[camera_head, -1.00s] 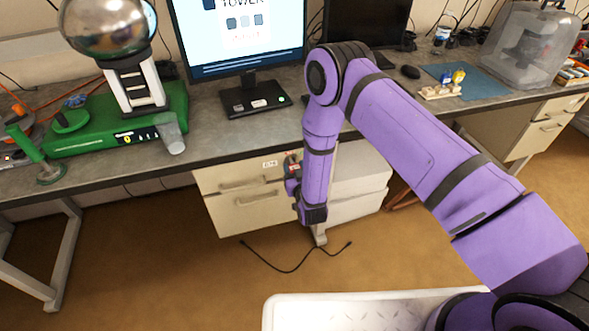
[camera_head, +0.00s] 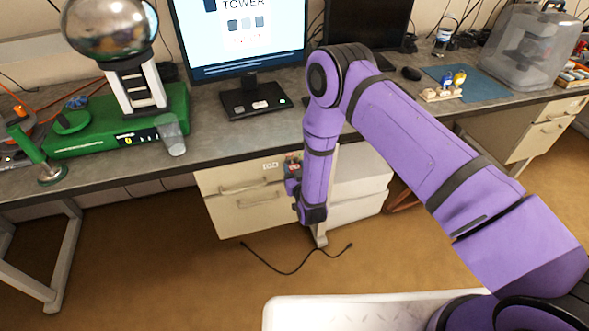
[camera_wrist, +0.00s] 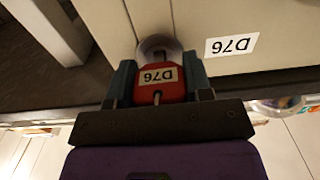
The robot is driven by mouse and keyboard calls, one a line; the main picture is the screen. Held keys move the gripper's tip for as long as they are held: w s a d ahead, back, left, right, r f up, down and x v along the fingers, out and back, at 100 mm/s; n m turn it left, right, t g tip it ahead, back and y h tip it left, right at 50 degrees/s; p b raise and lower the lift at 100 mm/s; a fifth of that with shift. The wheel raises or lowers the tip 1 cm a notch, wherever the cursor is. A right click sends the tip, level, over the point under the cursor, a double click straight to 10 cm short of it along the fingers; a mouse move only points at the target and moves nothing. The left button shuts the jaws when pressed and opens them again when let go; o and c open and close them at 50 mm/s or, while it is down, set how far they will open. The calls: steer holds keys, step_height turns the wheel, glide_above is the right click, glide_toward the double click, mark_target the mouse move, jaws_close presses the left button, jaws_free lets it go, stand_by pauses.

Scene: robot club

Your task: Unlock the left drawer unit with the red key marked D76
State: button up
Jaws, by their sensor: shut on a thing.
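The left drawer unit (camera_head: 243,213) is cream, hangs under the desk and bears a small label (camera_head: 271,166) at its upper right. In the wrist view this label (camera_wrist: 231,46) reads D76, upside down. My gripper (camera_head: 291,172) is at the unit's upper right front. In the wrist view my gripper (camera_wrist: 158,78) is shut on the red key (camera_wrist: 150,90), whose pale tag reads D76. The key's head sits between both fingers, close to the drawer front (camera_wrist: 205,18) and a round, shiny shape. The key's tip is hidden, so I cannot tell whether it is in a lock.
The desk edge (camera_head: 225,160) runs just above the drawer unit. A second drawer unit (camera_head: 540,130) stands at the far right. A black cable (camera_head: 290,270) lies on the floor below. A green machine (camera_head: 120,125) and monitors stand on the desk. Floor at front left is clear.

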steer(key=shift+m, duration=1.7)
steer(key=shift+d+m, duration=0.1)
steer(key=shift+m, duration=1.6)
steer(key=m, duration=0.3)
steer(key=shift+m, duration=0.3)
